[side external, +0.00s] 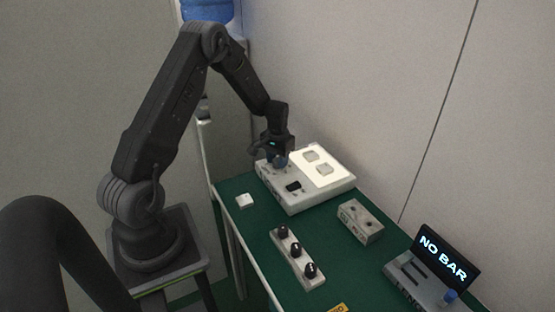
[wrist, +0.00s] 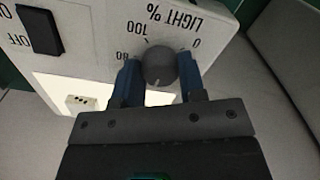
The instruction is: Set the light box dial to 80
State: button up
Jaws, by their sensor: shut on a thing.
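The light box (side external: 291,199) is a white case at the back of the green table, with a bright top panel. Its dial (wrist: 158,63) is a dark grey round knob under the printed words LIGHT %. Labels 80, 100 and 0 show around it; other marks are hidden by my fingers. A pale pointer line on the knob faces the bottom of the wrist view, away from the 80 at its left. My gripper (wrist: 160,80) is shut on the dial, one blue finger on each side.
A black OFF-marked switch (wrist: 39,31) is beside the dial. Small pale squares (side external: 323,169) lie on the lit panel. A white block (side external: 245,200), a three-knob strip (side external: 297,258), a grey two-hole block (side external: 360,222) and a NO BAR display (side external: 442,258) stand on the table.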

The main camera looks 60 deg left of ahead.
jog(key=m, duration=1.1)
jog(key=shift+m, duration=1.8)
jog(key=o, duration=0.9)
notch_tip(320, 180, up, 14)
jog(key=shift+f, duration=0.1)
